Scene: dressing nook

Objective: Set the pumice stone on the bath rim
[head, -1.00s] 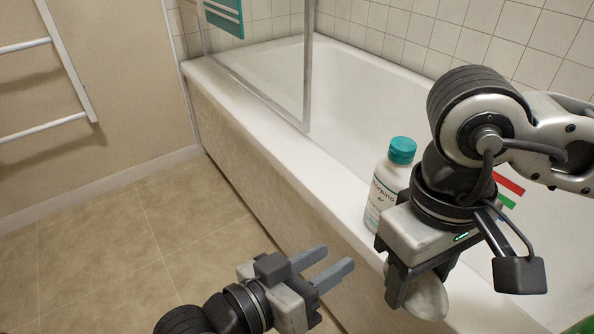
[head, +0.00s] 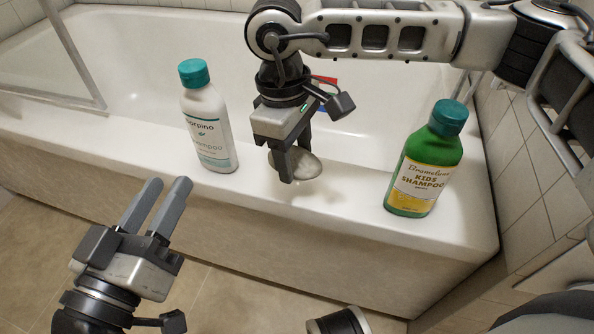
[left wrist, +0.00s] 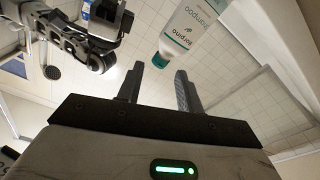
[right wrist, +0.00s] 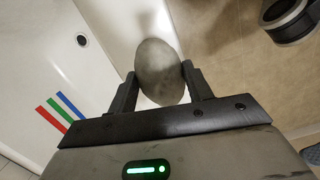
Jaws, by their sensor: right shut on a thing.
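The pumice stone (head: 307,166) is a pale grey oval. My right gripper (head: 292,172) is shut on it, over the bath rim (head: 262,190) between two bottles. In the right wrist view the pumice stone (right wrist: 159,72) sits between both fingers (right wrist: 160,82). In the head view I cannot tell whether the stone touches the rim or hangs just above it. My left gripper (head: 165,205) is open and empty, in front of the bath's outer side. The left wrist view shows its two fingers (left wrist: 160,85) apart with nothing between them.
A white shampoo bottle (head: 208,125) with a teal cap stands on the rim, left of my right gripper. A green kids shampoo bottle (head: 428,165) stands on the rim to its right. A glass screen (head: 85,60) stands at the left. Tiled wall (head: 515,140) closes off the right.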

